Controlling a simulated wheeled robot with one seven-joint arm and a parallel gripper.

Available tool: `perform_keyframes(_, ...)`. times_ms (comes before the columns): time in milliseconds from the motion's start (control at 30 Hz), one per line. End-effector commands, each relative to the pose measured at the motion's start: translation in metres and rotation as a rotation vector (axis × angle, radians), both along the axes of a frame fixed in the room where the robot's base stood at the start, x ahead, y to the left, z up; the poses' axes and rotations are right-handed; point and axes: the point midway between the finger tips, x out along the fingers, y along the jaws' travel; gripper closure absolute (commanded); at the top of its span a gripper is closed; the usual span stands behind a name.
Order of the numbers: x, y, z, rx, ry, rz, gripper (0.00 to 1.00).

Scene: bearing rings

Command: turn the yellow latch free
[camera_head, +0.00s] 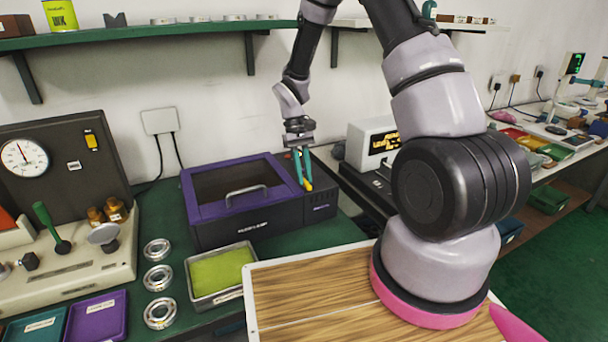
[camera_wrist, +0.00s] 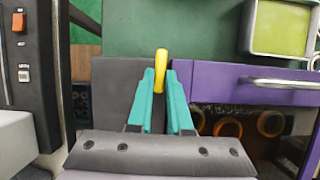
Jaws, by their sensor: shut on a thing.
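The yellow latch (camera_wrist: 161,62) is a small upright bar in the wrist view, between the tips of my gripper's teal fingers. My gripper (camera_wrist: 160,84) is shut on it. In the head view the latch (camera_head: 308,186) shows as a small yellow tip below my gripper (camera_head: 303,180), at the right of the purple lid. The latch belongs to a black box (camera_head: 240,228) with a purple-framed lid (camera_head: 190,200) and a silver handle (camera_head: 246,190). The lid lies closed. Rings show dimly through its window in the wrist view. The fingers hide part of the latch.
Several metal bearing rings (camera_head: 158,278) lie in a column left of a tray with a green pad (camera_head: 222,272). A white device (camera_head: 372,143) stands right of the box. A gauge stand (camera_head: 60,165) is at left. A shelf (camera_head: 150,33) runs above.

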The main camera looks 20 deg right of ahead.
Motion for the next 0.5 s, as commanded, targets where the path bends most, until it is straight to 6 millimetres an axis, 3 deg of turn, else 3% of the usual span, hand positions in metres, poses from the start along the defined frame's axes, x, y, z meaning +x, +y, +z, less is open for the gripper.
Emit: perform_keyframes(500, 0.0008, -0.0002, 0.0003, 0.0, -0.002, 0.046, 1.0)
